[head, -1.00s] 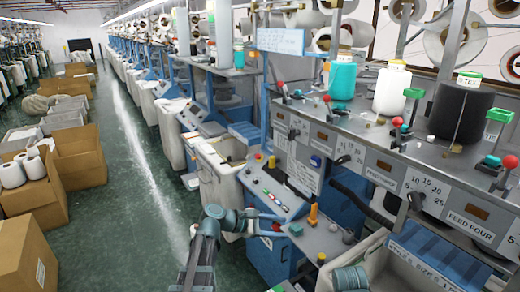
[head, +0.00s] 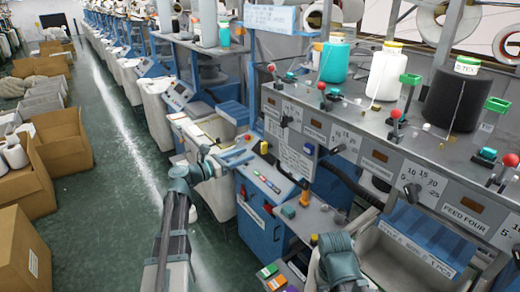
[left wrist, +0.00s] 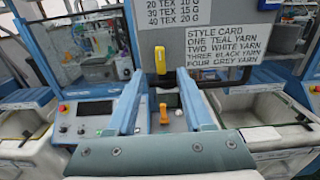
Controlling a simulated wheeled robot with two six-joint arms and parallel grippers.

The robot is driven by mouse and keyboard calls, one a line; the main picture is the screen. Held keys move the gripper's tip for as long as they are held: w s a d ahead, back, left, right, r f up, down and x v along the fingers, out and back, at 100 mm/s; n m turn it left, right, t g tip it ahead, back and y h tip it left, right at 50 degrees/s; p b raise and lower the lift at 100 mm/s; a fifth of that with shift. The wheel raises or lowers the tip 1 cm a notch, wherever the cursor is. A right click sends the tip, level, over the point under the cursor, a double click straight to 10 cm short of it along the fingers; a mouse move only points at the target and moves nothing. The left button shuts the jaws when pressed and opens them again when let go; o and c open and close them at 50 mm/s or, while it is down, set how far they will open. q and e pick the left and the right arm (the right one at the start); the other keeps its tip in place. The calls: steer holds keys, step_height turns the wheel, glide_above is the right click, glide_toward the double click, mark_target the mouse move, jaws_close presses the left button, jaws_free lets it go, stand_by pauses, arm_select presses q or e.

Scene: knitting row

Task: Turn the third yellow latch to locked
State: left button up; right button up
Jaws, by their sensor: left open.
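In the head view, a yellow latch (head: 264,147) sits at the far end of the control panel, an orange-yellow one (head: 305,198) stands upright nearer, and a smaller yellow one (head: 313,240) is nearer still. My left gripper (head: 246,149) is open and empty beside the far end of the panel, its blue fingers pointing right. In the left wrist view, the open fingers (left wrist: 161,78) frame an upright yellow latch (left wrist: 160,60) and an orange latch (left wrist: 164,113) below it. I cannot tell which is third.
A style card (left wrist: 225,47) is right of the upright latch in the left wrist view. Teal (head: 336,60), white (head: 385,76) and black (head: 452,100) yarn cones stand above. Cardboard boxes (head: 25,255) line the aisle's left; its floor is clear.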

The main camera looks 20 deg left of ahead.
mark_target(262, 148)
arm_select(q)
steer(key=x, duration=0.7)
steer(key=shift+w+d, duration=0.15)
steer(key=shift+w, duration=0.05)
jaws_close()
